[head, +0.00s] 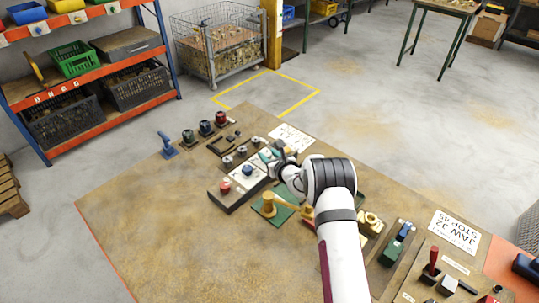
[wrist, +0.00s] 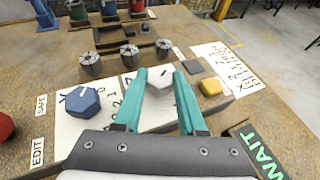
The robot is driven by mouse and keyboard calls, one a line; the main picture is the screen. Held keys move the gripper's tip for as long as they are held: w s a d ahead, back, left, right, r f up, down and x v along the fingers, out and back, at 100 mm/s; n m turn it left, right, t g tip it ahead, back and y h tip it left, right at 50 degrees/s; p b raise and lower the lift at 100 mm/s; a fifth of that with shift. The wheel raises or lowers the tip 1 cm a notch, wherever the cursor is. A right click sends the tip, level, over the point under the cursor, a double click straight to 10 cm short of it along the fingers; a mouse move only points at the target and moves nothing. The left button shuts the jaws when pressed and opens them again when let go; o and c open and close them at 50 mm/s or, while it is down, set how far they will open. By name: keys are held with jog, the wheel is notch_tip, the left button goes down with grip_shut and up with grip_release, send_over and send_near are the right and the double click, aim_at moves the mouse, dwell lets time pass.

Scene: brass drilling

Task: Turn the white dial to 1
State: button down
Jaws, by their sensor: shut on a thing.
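The white dial (wrist: 159,88) stands on a pale plate with printed numbers (wrist: 110,103) in the wrist view. It carries a small dark pointer line at its far upper side. The teal fingers of my gripper (wrist: 160,78) are on either side of the dial, shut on it. The right part of the number scale is hidden by the fingers, so I cannot tell which number the pointer marks. In the head view my gripper (head: 270,156) is over the panel, and the dial is too small and covered to make out.
A blue dial (wrist: 82,101) is left of the white one. Several grey collets (wrist: 129,54) stand behind. A green WAIT sign (wrist: 262,155) is at front right. The table's left front (head: 150,240) is clear.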

jog(key=shift+a+r+m+t+h, duration=0.15)
jog(key=shift+m+t+h, duration=0.15)
jog(key=shift+m+h, duration=0.3)
jog(key=shift+c, duration=2.4)
grip_release()
jog(key=v, duration=1.5)
jog(key=shift+s+r, duration=0.2)
jog(key=shift+s, duration=0.1)
